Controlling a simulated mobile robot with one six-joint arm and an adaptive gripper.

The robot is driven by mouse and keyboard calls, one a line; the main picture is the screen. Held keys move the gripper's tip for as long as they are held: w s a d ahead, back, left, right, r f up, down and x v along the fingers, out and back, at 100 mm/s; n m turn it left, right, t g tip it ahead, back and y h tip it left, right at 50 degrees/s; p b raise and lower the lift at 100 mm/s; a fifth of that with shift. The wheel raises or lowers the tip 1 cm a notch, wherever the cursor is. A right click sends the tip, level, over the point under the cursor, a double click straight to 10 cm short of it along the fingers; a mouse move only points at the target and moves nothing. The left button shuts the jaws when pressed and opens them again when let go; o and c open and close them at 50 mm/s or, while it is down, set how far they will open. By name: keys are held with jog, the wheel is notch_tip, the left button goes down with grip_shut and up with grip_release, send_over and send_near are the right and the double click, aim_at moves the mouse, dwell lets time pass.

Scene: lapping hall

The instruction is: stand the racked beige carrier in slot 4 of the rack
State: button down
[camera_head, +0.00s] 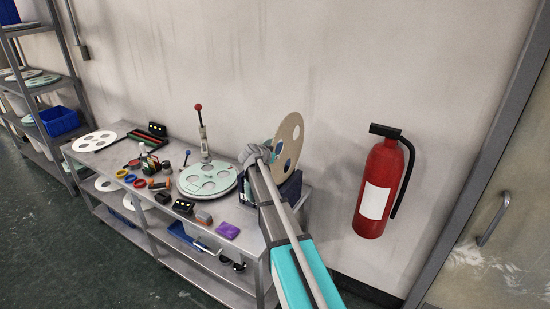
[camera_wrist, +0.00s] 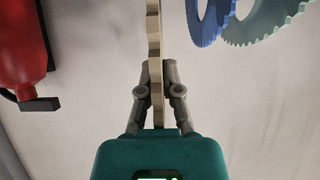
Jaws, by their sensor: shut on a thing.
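The beige carrier (camera_head: 291,134) is a thin round disc with large holes, upright at the right end of the steel bench. In the wrist view the carrier (camera_wrist: 155,35) shows edge-on between the fingers of my gripper (camera_wrist: 157,82), which is shut on it. In the head view my gripper (camera_head: 258,156) is at its left side. The dark blue rack (camera_head: 290,188) is below the carrier, partly hidden by my arm. I cannot tell whether the carrier's lower edge touches it. A blue carrier (camera_wrist: 207,22) and a pale green carrier (camera_wrist: 262,24) show apart from it. Slot 4 cannot be made out.
On the bench, a pale green round plate (camera_head: 208,179) and a red-knobbed lever (camera_head: 202,130) stand left of the rack. A fire extinguisher (camera_head: 381,185) hangs on the wall at the right.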

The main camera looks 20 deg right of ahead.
jog(key=shift+f+b, duration=6.7)
jog(key=shift+f, duration=0.05)
dwell(1.2)
